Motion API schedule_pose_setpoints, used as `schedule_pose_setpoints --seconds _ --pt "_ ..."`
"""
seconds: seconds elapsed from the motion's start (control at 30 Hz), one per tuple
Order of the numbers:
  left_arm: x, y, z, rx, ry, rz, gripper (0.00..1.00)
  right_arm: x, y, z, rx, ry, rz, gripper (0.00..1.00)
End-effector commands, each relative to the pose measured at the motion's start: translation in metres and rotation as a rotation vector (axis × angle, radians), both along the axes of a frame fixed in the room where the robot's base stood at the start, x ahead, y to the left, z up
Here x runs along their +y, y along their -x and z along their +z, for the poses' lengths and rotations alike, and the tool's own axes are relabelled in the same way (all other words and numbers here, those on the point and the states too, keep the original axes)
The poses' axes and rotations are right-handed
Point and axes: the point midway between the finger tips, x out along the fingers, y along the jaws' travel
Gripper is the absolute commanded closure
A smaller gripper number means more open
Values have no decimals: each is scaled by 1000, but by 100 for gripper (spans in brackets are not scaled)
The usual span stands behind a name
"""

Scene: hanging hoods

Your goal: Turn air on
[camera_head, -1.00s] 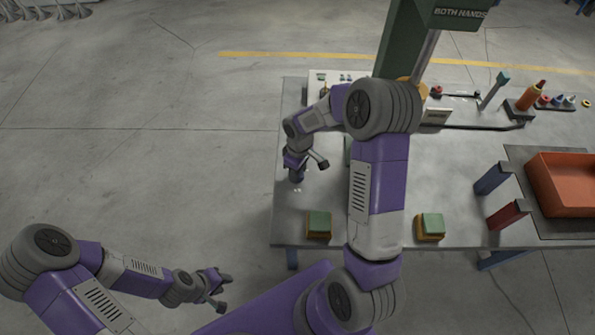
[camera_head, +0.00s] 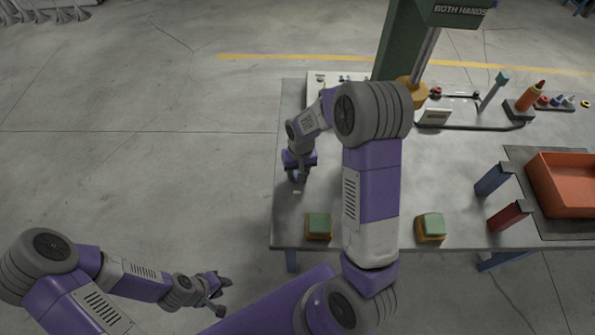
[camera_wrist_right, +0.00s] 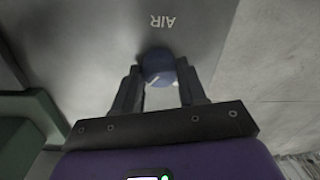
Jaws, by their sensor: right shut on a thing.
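A round blue knob (camera_wrist_right: 158,67) sits on the grey tabletop beside the printed label AIR (camera_wrist_right: 161,21), which reads upside down in the right wrist view. My right gripper (camera_wrist_right: 159,75) has its fingers on either side of the knob and is shut on it. In the head view my right gripper (camera_head: 297,178) is low over the left end of the table, and the knob is hidden there. My left gripper (camera_head: 222,296) is open and empty, off the table at the lower left.
The workbench (camera_head: 460,185) carries two green-topped yellow blocks (camera_head: 319,224) near its front edge. An orange bin (camera_head: 570,182) stands at right beside blue and red upright holders. A green column (camera_head: 405,40) rises at the back. Floor left of the bench is clear.

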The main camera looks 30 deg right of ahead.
Motion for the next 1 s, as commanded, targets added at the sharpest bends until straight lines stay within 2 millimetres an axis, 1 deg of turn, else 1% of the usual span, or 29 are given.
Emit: schedule_pose_setpoints --seconds 0.3,0.73,0.77,0.9,1.0 --pt "0 0 1 0 0 0 66 0 0 1 -3 0 -75 89" --pt "0 0 1 0 0 0 66 0 0 0 -2 0 -82 89" --pt "0 0 1 0 0 0 66 0 0 0 -2 0 -82 54" --pt "0 0 1 0 0 0 66 0 0 0 -2 0 -81 33" --pt "0 0 1 0 0 0 66 0 0 0 -1 0 -80 33"
